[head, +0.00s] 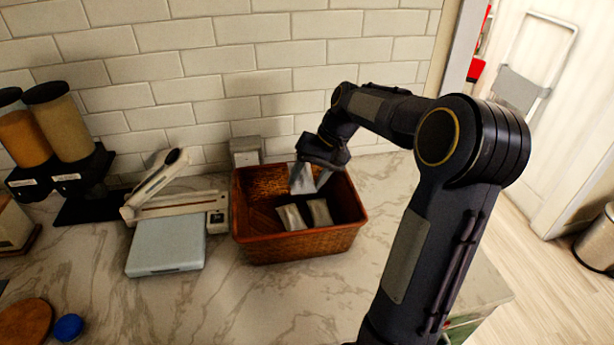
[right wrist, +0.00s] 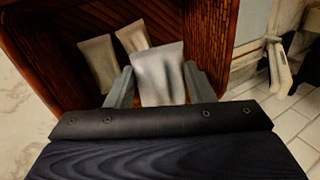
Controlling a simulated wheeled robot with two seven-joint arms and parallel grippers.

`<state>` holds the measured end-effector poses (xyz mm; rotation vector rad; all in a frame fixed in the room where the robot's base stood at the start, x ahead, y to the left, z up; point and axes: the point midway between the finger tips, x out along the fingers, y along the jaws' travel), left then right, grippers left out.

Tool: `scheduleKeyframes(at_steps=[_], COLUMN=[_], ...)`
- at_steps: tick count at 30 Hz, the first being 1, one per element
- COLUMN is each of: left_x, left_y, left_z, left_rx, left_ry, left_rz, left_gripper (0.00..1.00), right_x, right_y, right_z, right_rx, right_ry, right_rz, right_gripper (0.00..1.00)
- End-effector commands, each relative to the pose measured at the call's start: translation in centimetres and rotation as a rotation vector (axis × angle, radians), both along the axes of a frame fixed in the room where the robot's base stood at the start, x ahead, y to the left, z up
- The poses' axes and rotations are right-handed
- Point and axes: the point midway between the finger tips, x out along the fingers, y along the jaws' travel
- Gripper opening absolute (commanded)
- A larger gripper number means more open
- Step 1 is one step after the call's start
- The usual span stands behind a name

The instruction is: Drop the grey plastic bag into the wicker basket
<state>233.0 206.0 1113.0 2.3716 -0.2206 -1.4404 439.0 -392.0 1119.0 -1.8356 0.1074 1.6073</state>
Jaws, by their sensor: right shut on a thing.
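The bag also shows between the two fingers in the right wrist view (right wrist: 158,76). The brown wicker basket (head: 298,248) stands on the counter against the tiled wall. Two similar pale bags (head: 291,217) (head: 320,212) lie inside it, and they also show in the right wrist view (right wrist: 98,62) (right wrist: 133,36). Whether the held bag touches the basket's inside is hard to tell. My left gripper is not in view.
A grey-lidded scale-like device (head: 166,246) and a white slicer-like tool (head: 158,184) stand left of the basket. Two dispensers (head: 62,125) stand farther left. A small grey box (head: 245,151) is behind the basket. The marble counter (head: 260,300) is clear in front.

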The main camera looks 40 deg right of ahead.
Motion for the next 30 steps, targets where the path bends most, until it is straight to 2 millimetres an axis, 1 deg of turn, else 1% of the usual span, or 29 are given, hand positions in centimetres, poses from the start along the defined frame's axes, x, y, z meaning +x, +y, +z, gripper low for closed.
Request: scheduleKeyframes(at_steps=[1, 7, 11, 18, 19, 24, 25, 30], left_x=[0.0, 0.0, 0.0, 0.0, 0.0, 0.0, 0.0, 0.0], left_y=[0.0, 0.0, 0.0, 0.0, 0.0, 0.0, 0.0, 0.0], left_z=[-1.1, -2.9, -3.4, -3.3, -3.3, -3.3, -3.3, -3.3], left_rx=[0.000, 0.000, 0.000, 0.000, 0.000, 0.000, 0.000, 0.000], left_ry=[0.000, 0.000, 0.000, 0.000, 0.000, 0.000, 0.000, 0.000], left_rz=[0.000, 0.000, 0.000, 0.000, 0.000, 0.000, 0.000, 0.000], left_gripper=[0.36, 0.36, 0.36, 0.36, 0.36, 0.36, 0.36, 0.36], right_x=[0.0, 0.0, 0.0, 0.0, 0.0, 0.0, 0.0, 0.0], right_y=[0.0, 0.0, 0.0, 0.0, 0.0, 0.0, 0.0, 0.0], right_z=[-1.2, -3.5, -4.0, -3.9, -3.9, -3.9, -3.9, -3.9], right_rx=[0.000, 0.001, 0.000, 0.000, 0.000, 0.000, 0.000, 0.000], right_ry=[0.001, 0.002, 0.000, 0.000, 0.000, 0.000, 0.000, 0.000], right_rz=[0.000, 0.001, 0.001, 0.001, 0.001, 0.001, 0.001, 0.001], right_gripper=[0.27, 0.27, 0.27, 0.27, 0.49, 0.72, 0.74, 0.74])
